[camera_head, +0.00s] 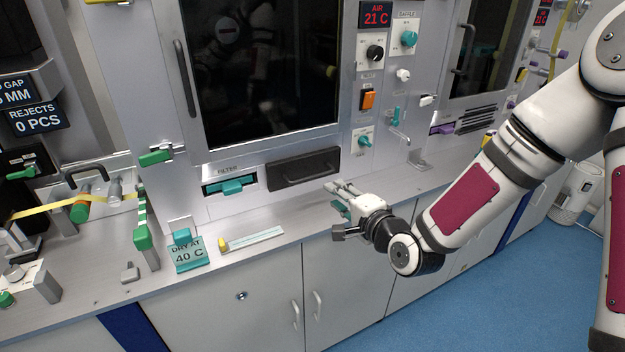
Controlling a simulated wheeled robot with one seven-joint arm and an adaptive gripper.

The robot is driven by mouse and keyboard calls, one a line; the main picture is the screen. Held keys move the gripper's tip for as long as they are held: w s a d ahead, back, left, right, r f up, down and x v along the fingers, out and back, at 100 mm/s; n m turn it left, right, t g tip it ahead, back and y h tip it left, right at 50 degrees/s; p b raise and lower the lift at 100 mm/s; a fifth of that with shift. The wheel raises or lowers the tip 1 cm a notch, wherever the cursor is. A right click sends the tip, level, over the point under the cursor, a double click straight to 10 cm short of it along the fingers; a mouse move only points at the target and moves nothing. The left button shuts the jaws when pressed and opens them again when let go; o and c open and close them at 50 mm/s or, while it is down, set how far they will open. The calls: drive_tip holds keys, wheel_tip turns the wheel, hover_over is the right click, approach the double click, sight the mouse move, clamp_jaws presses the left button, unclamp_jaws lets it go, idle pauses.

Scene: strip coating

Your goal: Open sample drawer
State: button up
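A dark drawer front (304,168) with a long recessed handle sits low in the grey machine panel, below the large dark window. It appears shut, flush with the panel. I cannot read a label on it, so I cannot tell for sure that it is the sample drawer. To its left is a slot marked FILTER with a teal pull (232,187). My gripper (338,197) is above the front of the counter, just right of and below the dark drawer, apart from it. Its fingers point left towards the machine and look empty. They are too small to show their opening clearly.
The metal counter (300,221) has a narrow strip of free room before the drawer. A white tray with a teal strip (252,240) and a DRY AT 40 C sign (188,252) stand left. Knobs and an orange switch (368,98) are on the panel right of the window.

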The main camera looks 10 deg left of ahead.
sight(313, 178)
drive_tip(key=b+x, duration=0.1)
drive_tip(key=x, duration=1.2)
drive_tip(key=shift+w+a, duration=0.3)
drive_tip(key=shift+a, duration=0.05)
clamp_jaws()
